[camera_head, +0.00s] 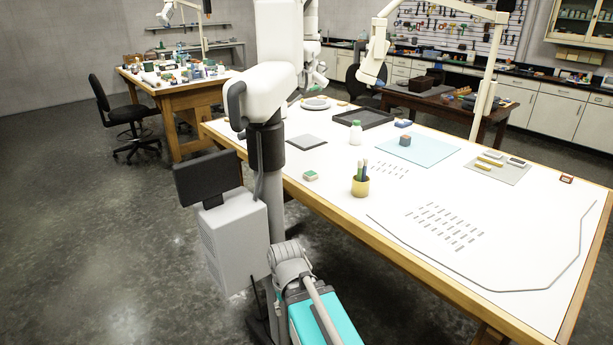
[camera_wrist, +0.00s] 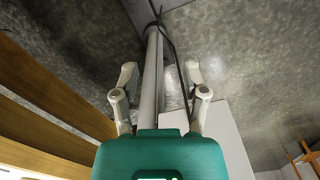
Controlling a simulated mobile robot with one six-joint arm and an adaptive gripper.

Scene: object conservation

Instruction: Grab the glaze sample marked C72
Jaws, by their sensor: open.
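I cannot read the marking C72 on anything in these frames, so I cannot tell which thing is that glaze sample. A small block with a green top (camera_head: 310,176) lies near the left edge of the white worktable (camera_head: 340,205). A small red-edged piece (camera_head: 567,179) lies at the far right. In the wrist view, my gripper (camera_wrist: 160,67) is open, its two fingers apart with nothing held between them. No sample shows near the fingers there.
A gold cup with pens (camera_head: 360,186) and a white bottle with a green cap (camera_head: 356,132) stand on the worktable. Rows of small grey strips (camera_head: 445,226) lie near its front. Open floor (camera_head: 95,230) is at left. A crowded wooden table (camera_head: 180,90) stands behind.

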